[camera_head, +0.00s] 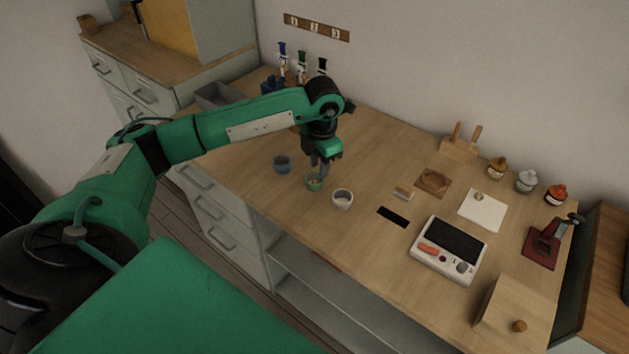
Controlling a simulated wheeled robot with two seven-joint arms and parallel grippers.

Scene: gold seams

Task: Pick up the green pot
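The green pot (314,185) is a small round cup on the wooden worktop, near its front edge. My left gripper (318,172) points down right at it, with its fingertips at the pot's rim. The fingers hide part of the pot's top and opening. The fingers are small and dark here, so I cannot tell whether they are open or shut on the rim. My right gripper is out of view.
A blue-grey pot (282,164) stands close on the left and a white pot (342,199) close on the right. A white device with a dark screen (449,249), a wooden box (514,316) and several lidded jars (527,181) stand farther right. Bottles (302,66) stand at the back.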

